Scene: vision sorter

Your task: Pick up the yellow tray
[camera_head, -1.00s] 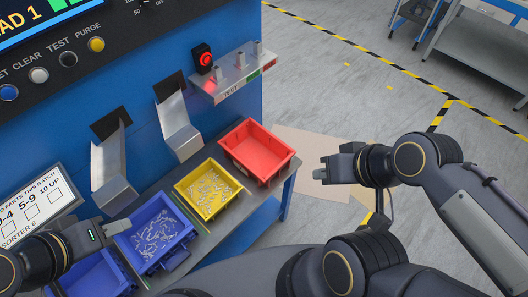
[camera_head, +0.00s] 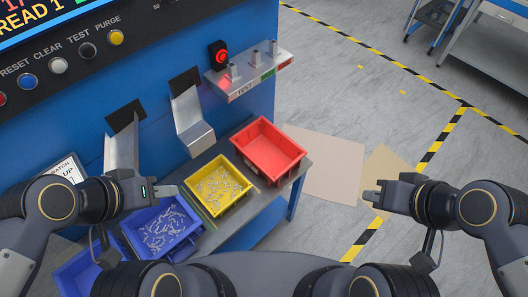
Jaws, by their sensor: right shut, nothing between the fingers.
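The yellow tray (camera_head: 208,206) sits on the shelf at the foot of the blue machine, between a blue tray and a red tray, with many small pale parts in it. My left gripper (camera_head: 171,191) is just left of the yellow tray, over the blue tray's back edge, apart from the yellow tray as far as I can see. Its fingers show edge-on, so I cannot tell whether they are open. My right gripper (camera_head: 371,196) is shut and empty, out over the floor to the right of the shelf.
The red tray (camera_head: 268,151) looks empty. A blue tray (camera_head: 187,243) with small parts and another blue tray (camera_head: 72,270) stand to the left. Metal chutes (camera_head: 190,125) hang above the trays.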

